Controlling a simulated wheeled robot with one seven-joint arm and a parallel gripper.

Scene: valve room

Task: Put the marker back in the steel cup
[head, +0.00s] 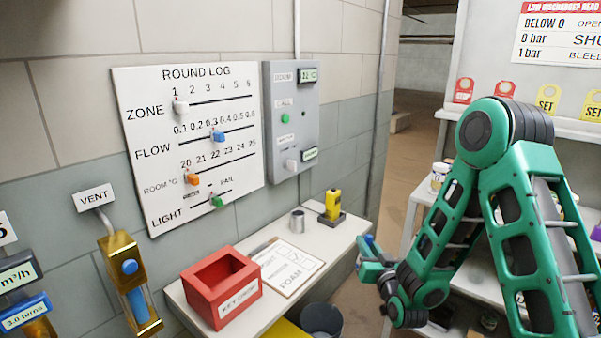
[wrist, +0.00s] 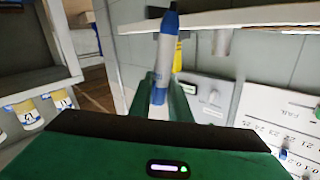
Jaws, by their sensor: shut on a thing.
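The steel cup (head: 298,221) stands upright on the white shelf (head: 335,243), between the clipboard and a yellow device. In the wrist view, where the scene is upside down, the cup (wrist: 222,42) shows to the right of the marker. My gripper (head: 370,250) is off the right end of the shelf, apart from the cup. It is shut on the marker (wrist: 165,60), which has a grey body and blue ends. The fingers (wrist: 160,90) close around one blue end. In the head view only a small blue bit of the marker shows. The cup's inside is hidden.
A clipboard (head: 287,265) and a red key box (head: 222,290) lie to the left. A dark bin (head: 322,319) is below. A rack (head: 410,215) stands on the right.

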